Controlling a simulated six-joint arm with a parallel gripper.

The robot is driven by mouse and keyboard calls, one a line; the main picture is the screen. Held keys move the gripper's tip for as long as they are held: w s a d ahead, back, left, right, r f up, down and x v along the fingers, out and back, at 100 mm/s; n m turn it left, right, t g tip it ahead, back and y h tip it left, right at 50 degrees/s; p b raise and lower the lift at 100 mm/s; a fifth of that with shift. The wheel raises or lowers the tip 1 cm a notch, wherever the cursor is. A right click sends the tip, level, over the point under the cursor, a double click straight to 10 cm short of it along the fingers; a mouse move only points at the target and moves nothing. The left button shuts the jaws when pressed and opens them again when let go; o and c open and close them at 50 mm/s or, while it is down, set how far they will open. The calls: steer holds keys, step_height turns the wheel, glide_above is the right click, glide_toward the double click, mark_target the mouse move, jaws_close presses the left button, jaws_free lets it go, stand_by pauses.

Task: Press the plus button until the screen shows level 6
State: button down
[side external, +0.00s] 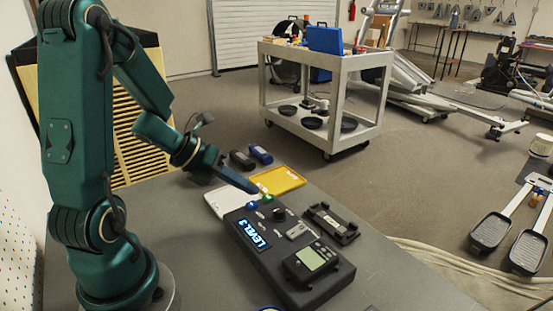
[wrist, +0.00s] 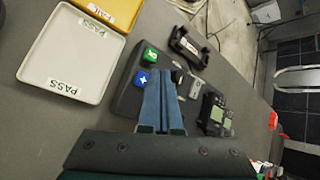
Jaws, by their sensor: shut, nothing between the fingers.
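The dark console (side external: 318,285) lies on the grey table, and its screen (side external: 252,234) reads LEVEL 3. The plus button is the blue one (side external: 252,205), and its white plus mark shows in the wrist view (wrist: 143,79). A green button (side external: 268,197) sits beside it; it also shows in the wrist view (wrist: 151,55). My gripper (side external: 254,189) is shut and empty, its fingertips over the button end of the console. In the wrist view the fingertips (wrist: 158,72) appear just right of the blue button. I cannot tell whether they touch anything.
A white PASS tray (side external: 222,203) and a yellow tray (side external: 278,180) lie behind the console. A black cradle (side external: 331,222) lies at its right. A handheld meter (side external: 311,258) rests on the console. Black and blue small devices (side external: 261,154) stand at the table's back.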

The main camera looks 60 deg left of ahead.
steer(key=shift+r, duration=2.05)
stand_by(1.0)
step_height(320, 180, up, 4)
steer(key=shift+f, duration=0.1)
steer(key=shift+f, duration=0.1)
steer(key=shift+f, duration=4.35)
steer(key=shift+f, duration=0.1)
steer(key=shift+f, duration=0.3)
